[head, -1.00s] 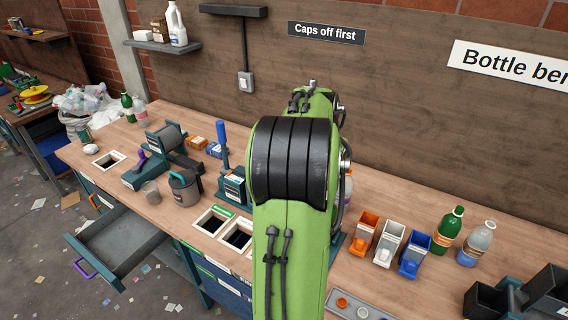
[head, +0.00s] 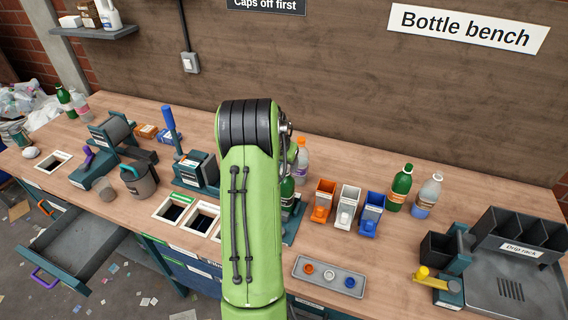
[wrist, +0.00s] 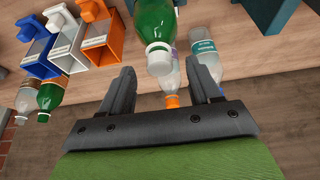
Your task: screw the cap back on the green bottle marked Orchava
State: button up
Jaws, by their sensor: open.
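My gripper (wrist: 163,82) is open and empty in the wrist view; my arm hides it in the head view. A green bottle (wrist: 154,22) stands just beyond the fingers with its pale top towards me; I cannot tell whether that is a cap or a bare neck. It shows partly beside my arm in the head view (head: 287,192). Another green bottle (head: 400,188) stands right of the blue dispenser. No bottle's name is readable. A grey tray (head: 302,278) holds an orange cap (head: 309,268), a white cap (head: 328,275) and a blue cap (head: 350,282).
Orange (head: 323,200), white (head: 346,208) and blue (head: 370,213) dispensers stand in a row. A clear bottle with an orange cap (head: 301,160) is close by my arm. The drip rack (head: 530,262) and a yellow-handled device (head: 437,279) fill the right end. An open drawer (head: 80,255) juts out at left.

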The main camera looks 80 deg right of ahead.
jog(key=shift+d+f, duration=0.15)
jog(key=shift+f, duration=0.3)
jog(key=c, duration=1.1)
jog(key=m+g, duration=0.1)
jog(key=m, duration=0.1)
jog(key=m+g, duration=0.1)
jog(key=m, duration=0.2)
jog(key=shift+y, duration=0.3)
jog(key=shift+c, duration=0.2)
jog(key=m+g+y+p, duration=0.1)
jog(key=m, duration=0.4)
jog(key=shift+p, duration=0.3)
jog(key=shift+s+y, duration=0.1)
jog(key=shift+y, duration=0.2)
